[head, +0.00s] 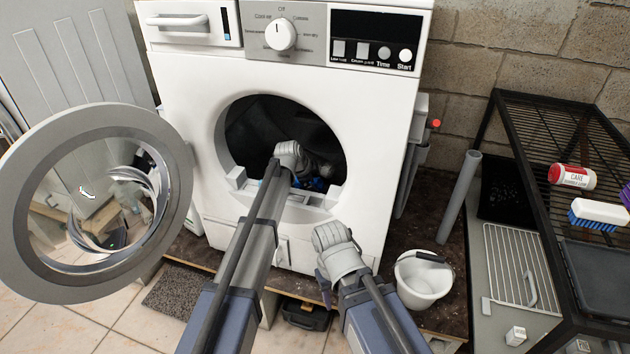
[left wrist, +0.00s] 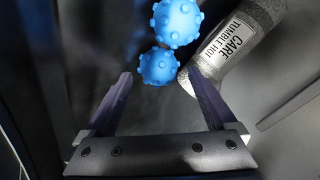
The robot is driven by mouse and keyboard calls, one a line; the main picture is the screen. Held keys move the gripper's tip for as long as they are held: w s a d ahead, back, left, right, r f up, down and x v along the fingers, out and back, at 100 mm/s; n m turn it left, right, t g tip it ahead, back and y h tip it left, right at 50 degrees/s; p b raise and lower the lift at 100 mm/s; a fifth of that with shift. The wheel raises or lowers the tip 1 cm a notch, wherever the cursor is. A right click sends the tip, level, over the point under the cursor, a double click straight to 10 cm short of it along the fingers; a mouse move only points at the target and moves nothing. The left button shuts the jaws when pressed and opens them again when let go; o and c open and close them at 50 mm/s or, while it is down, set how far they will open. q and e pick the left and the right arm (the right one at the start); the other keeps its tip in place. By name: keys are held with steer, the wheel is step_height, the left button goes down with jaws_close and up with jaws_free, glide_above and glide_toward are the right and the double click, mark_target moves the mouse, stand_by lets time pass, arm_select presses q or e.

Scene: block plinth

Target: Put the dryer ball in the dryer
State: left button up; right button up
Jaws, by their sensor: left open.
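The white dryer (head: 370,130) stands with its round door (head: 60,140) swung open to the left. My left arm reaches through the opening, and its gripper is mostly hidden there in the head view. In the left wrist view my left gripper (left wrist: 158,85) is open. Two blue knobbly dryer balls show there: the nearer one (left wrist: 159,66) appears between or just past the fingertips, the other (left wrist: 176,22) just beyond it. I cannot tell whether the fingers touch a ball. Some blue (head: 314,184) shows in the opening. My right gripper (head: 324,286) is outside, below the opening, its fingers largely hidden.
A grey item with a "CARE TUMBLE" label (left wrist: 233,40) lies beside the balls. A white bucket (head: 424,280) stands right of my right arm. A black rack (head: 535,112) at right holds a red-and-white container (head: 572,177) and a brush (head: 598,212).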

arm_select(q)
steer(key=p+v, duration=0.8)
steer(key=v, duration=0.3)
steer(key=shift+s+p, duration=0.15)
steer(key=shift+p, duration=0.25)
steer(key=shift+r, duration=0.15)
